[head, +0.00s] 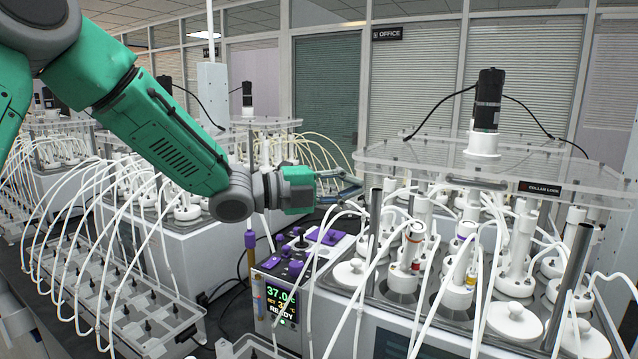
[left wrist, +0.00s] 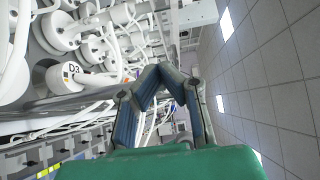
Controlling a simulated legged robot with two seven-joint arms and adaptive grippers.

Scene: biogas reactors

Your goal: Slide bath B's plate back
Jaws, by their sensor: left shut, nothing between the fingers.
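A clear plate (head: 420,152) lies raised over the nearest bath (head: 345,325) at the right. It carries a black motor (head: 487,100) on a white mount, a front handle and a "COLLAR LOCK" label (head: 539,188). No letter B shows, so I cannot tell if this is bath B. My left gripper (head: 354,186) is shut and empty, just left of the plate's front left corner; whether it touches the plate I cannot tell. In the left wrist view its fingers (left wrist: 165,72) meet at the tips, near a white part marked "D3" (left wrist: 72,72). My right gripper is not in view.
White vessels and loose tubes crowd under the plate, beside metal posts (head: 573,275). A control unit (head: 281,295) reading "READY" stands below my left gripper. Another covered bath (head: 180,230) stands behind my arm.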

